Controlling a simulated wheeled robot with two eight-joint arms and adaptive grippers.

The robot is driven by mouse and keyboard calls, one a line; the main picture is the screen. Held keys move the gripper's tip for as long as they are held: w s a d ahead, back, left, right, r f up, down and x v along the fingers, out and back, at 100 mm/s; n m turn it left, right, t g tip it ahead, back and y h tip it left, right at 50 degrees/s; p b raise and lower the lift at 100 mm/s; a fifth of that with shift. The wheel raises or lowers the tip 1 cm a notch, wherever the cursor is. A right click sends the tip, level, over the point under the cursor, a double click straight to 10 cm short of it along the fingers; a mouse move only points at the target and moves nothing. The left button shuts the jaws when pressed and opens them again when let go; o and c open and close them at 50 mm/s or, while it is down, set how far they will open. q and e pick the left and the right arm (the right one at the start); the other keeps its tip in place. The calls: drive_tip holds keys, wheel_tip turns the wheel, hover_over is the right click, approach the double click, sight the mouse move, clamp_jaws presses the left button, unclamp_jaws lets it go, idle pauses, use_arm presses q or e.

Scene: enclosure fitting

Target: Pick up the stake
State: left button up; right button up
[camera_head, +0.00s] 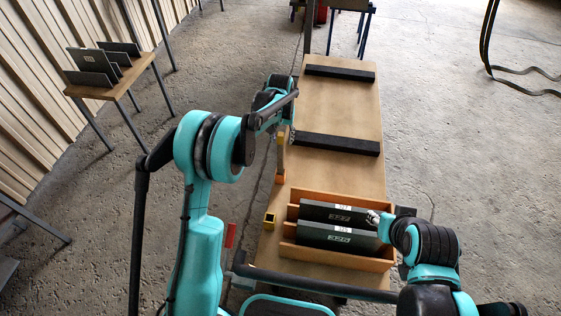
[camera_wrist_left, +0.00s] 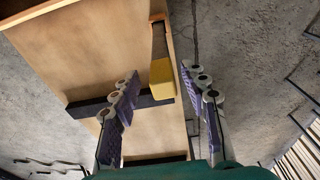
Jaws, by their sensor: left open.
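The stake (camera_head: 281,152) is a slim upright piece at the left edge of the wooden table, yellowish with an orange foot. In the left wrist view its yellow end (camera_wrist_left: 162,78) lies between the lines of the two fingers, near the fingertips. My left gripper (camera_wrist_left: 160,74) is open, with one finger on each side and gaps showing; no contact is visible. In the head view this gripper (camera_head: 286,127) is just above the stake and partly hidden by my arm. My right gripper (camera_head: 374,217) is beside the dark panels, its jaws too small to read.
A wooden tray (camera_head: 335,258) holds dark panels (camera_head: 340,237) at the table's near end. Black bars (camera_head: 337,144) cross the table (camera_head: 340,104). A yellow block (camera_head: 269,221) with a dark opening sits at the left edge. A side table (camera_head: 140,68) with panels stands at the left.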

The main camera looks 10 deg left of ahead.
sight(281, 143)
use_arm(q)
drive_tip(key=f, duration=0.2)
drive_tip(key=f+b, duration=0.1)
drive_tip(key=f, duration=0.1)
drive_tip(key=shift+w+a, duration=0.15)
drive_tip(key=shift+a, duration=0.05)
drive_tip(key=shift+r, duration=0.15)
drive_tip(key=c, duration=0.3)
clamp_jaws()
